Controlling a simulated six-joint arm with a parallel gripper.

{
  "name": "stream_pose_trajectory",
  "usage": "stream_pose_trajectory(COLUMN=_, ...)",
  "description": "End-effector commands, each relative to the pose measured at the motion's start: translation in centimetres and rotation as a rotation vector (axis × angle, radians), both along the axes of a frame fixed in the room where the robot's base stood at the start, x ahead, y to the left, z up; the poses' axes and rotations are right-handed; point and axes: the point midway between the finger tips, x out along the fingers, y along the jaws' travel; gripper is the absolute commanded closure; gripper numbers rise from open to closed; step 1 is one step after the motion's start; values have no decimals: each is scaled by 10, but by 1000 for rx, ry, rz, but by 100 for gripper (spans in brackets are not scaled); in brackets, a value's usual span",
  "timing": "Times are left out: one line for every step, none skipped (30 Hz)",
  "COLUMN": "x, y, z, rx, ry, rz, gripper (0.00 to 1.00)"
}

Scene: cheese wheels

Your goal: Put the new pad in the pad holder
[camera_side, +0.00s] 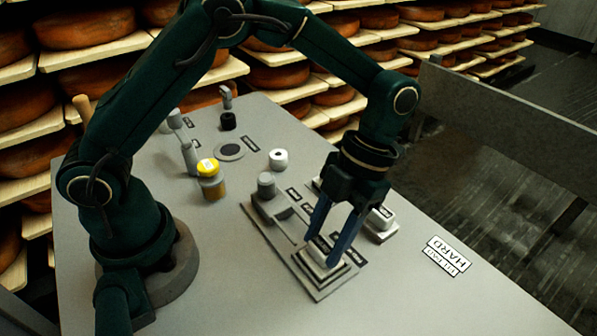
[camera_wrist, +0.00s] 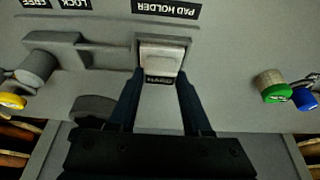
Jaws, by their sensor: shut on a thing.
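My gripper (camera_side: 323,251) points down at the front end of the grey fixture plate, with its two dark blue fingers on either side of a pale pad (camera_side: 316,256). In the wrist view the fingertips (camera_wrist: 160,76) close on the sides of the pale pad (camera_wrist: 160,58), which has a dark label at its near edge. The pad is at the stepped square pad holder (camera_side: 317,287), below the PAD HOLDER label (camera_wrist: 167,9). The fingers hide part of the pad, and I cannot tell whether it is fully seated.
Another pale labelled block (camera_side: 380,217) sits on a small base behind my gripper. A grey knob (camera_side: 266,184) stands on the fixture plate.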

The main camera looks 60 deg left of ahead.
Motion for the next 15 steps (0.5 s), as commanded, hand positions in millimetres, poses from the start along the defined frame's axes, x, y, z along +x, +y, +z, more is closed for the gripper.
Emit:
stream_pose_trajectory(x=0, y=0, z=0, rx=0, ry=0, rz=0, gripper=100)
stream_pose_trajectory(x=0, y=0, z=0, rx=0, ry=0, rz=0, gripper=100)
stream_pose_trajectory(x=0, y=0, z=0, rx=0, ry=0, rz=0, gripper=100)
stream_pose_trajectory(x=0, y=0, z=0, rx=0, ry=0, rz=0, gripper=100)
stream_pose_trajectory(x=0, y=0, z=0, rx=0, ry=0, rz=1, gripper=100)
stream_pose_trajectory(x=0, y=0, z=-1, rx=0, ry=1, rz=1, gripper=100)
stream_pose_trajectory(x=0, y=0, z=-2, rx=0, ry=1, rz=1, gripper=100)
stream_pose_trajectory(x=0, y=0, z=-2, rx=0, ry=0, rz=1, gripper=40)
stream_pose_trajectory(x=0, y=0, z=-2, rx=0, ry=0, rz=1, gripper=24)
stream_pose_trajectory(x=0, y=0, z=-2, rx=0, ry=0, rz=1, gripper=21)
stream_pose_trajectory(x=0, y=0, z=-2, rx=0, ry=0, rz=1, gripper=21)
stream_pose_trajectory(x=0, y=0, z=-2, rx=0, ry=0, rz=1, gripper=21)
stream_pose_trajectory(x=0, y=0, z=-2, rx=0, ry=0, rz=1, gripper=21)
stream_pose_trajectory(x=0, y=0, z=-2, rx=0, ry=0, rz=1, gripper=21)
stream_pose_trajectory(x=0, y=0, z=-2, rx=0, ry=0, rz=1, gripper=21)
